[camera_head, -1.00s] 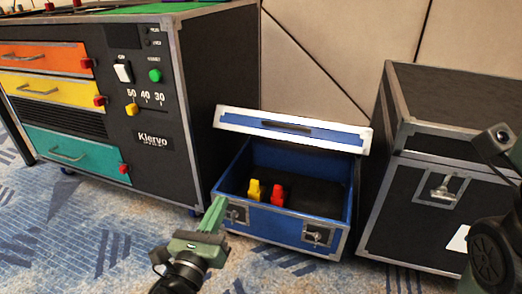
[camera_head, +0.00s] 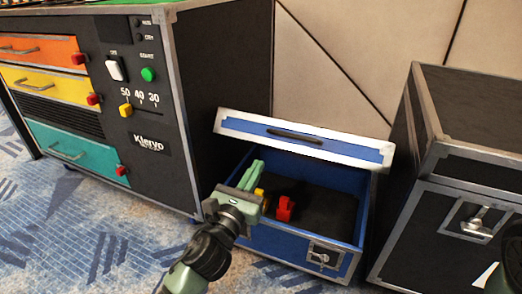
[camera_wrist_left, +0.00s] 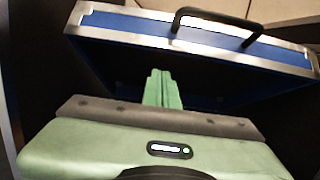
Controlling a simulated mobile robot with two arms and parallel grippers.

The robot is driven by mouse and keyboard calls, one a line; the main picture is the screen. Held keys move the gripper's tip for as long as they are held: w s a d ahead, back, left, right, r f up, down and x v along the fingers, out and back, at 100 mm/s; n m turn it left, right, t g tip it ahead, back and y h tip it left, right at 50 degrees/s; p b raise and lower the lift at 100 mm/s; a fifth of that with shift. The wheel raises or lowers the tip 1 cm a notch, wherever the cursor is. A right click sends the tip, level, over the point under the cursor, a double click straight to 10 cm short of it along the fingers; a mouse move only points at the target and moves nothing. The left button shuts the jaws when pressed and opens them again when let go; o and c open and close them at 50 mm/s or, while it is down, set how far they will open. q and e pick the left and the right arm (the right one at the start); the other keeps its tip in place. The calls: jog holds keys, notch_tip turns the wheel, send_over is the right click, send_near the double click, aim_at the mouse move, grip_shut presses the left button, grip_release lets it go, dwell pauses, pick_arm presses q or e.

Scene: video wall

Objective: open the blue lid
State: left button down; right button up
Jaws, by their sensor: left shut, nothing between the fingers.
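The blue lid (camera_head: 300,138) has a silver rim and a dark handle, and stands raised and tilted above the blue case (camera_head: 290,240). The case is open at the front, showing a dark inside. My left gripper (camera_head: 255,172) is shut and empty, its green fingers over the left part of the case opening, under the lid's front edge. In the left wrist view the fingers (camera_wrist_left: 161,85) point toward the underside of the lid (camera_wrist_left: 190,42); I cannot tell whether they touch it. My right gripper is not in view.
A red object (camera_head: 284,208) and a partly hidden yellow one (camera_head: 260,198) are in the case. A black cabinet with coloured drawers (camera_head: 215,110) stands left, a black case (camera_head: 440,225) close on the right. Patterned carpet lies in front; a panelled wall is behind.

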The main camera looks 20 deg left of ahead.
pick_arm(q)
jog(key=w+r+p, duration=0.1)
jog(key=w+r, duration=0.2)
jog(key=shift+w+d+r+p, duration=0.1)
jog(key=shift+r+p, duration=0.05)
jog(key=shift+p, duration=0.25)
